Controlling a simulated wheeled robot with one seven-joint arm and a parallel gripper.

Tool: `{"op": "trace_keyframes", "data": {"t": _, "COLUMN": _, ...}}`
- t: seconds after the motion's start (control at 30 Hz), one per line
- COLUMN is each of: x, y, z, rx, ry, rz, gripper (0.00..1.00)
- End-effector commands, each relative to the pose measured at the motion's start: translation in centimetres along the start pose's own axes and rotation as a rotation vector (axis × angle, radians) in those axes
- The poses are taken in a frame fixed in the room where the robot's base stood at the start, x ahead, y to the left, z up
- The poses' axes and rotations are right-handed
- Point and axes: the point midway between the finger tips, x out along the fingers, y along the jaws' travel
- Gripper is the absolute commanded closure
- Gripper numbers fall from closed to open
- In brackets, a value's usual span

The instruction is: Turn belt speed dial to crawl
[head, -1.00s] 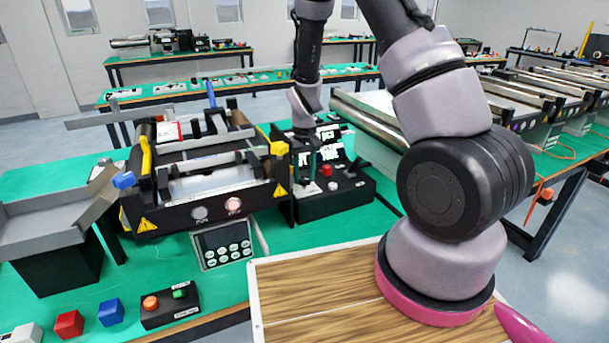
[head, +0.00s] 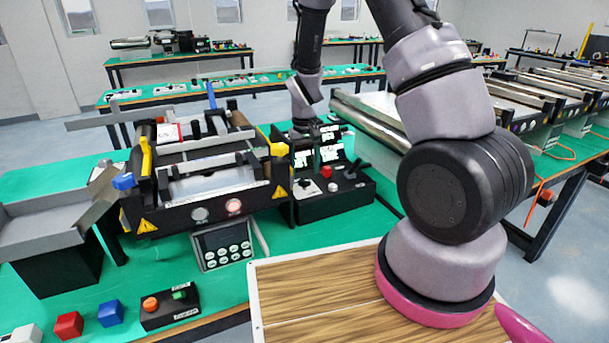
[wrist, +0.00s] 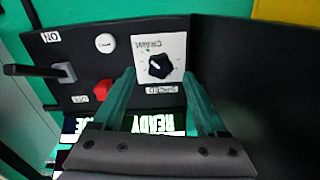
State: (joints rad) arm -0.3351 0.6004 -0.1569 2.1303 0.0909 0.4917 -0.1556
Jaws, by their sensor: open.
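The belt speed dial (wrist: 160,66) is a black knob on a white plate, seen in the wrist view on a black control box (head: 345,197). Lettering on the plate appears to read "CRAWL", upside down in this view. A small pale mark shows on the knob. My gripper (wrist: 157,84) is open, with its two green fingers on either side of the view just short of the knob. The fingers look apart from the knob; the exact gap in depth cannot be told. In the head view my gripper is above and behind the box, its fingers hard to make out.
The box also carries a red button (wrist: 103,92), a white button (wrist: 105,43), a lever (wrist: 40,71) and a lit screen (wrist: 155,124) reading "READY". A black wall (wrist: 250,70) stands close to the right in the wrist view.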

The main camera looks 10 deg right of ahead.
Motion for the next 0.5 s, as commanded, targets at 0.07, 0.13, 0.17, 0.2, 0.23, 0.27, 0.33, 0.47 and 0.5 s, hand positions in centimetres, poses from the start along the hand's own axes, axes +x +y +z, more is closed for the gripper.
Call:
{"op": "trace_keyframes", "data": {"t": 0.07, "x": -1.9, "y": -0.1, "z": -0.1, "rx": 0.000, "ry": 0.006, "rz": -0.002, "gripper": 0.25}}
{"op": "trace_keyframes", "data": {"t": 0.13, "x": -3.3, "y": -0.1, "z": -0.1, "rx": 0.000, "ry": 0.006, "rz": -0.001, "gripper": 0.25}}
{"op": "trace_keyframes", "data": {"t": 0.17, "x": -3.9, "y": -0.1, "z": -0.1, "rx": 0.000, "ry": 0.005, "rz": -0.001, "gripper": 0.25}}
{"op": "trace_keyframes", "data": {"t": 0.2, "x": -4.7, "y": -0.1, "z": -0.1, "rx": -0.001, "ry": 0.006, "rz": -0.001, "gripper": 0.25}}
{"op": "trace_keyframes", "data": {"t": 0.23, "x": -5.2, "y": -0.1, "z": -0.1, "rx": 0.000, "ry": 0.004, "rz": -0.001, "gripper": 0.25}}
{"op": "trace_keyframes", "data": {"t": 0.27, "x": -5.7, "y": -0.1, "z": -0.1, "rx": 0.000, "ry": 0.005, "rz": -0.001, "gripper": 0.25}}
{"op": "trace_keyframes", "data": {"t": 0.33, "x": -6.6, "y": -0.1, "z": -0.1, "rx": -0.001, "ry": 0.004, "rz": -0.001, "gripper": 0.25}}
{"op": "trace_keyframes", "data": {"t": 0.47, "x": -7.7, "y": 0.0, "z": -0.1, "rx": -0.001, "ry": 0.003, "rz": 0.000, "gripper": 0.25}}
{"op": "trace_keyframes", "data": {"t": 0.5, "x": -7.8, "y": 0.0, "z": -0.1, "rx": -0.001, "ry": 0.002, "rz": 0.000, "gripper": 0.25}}
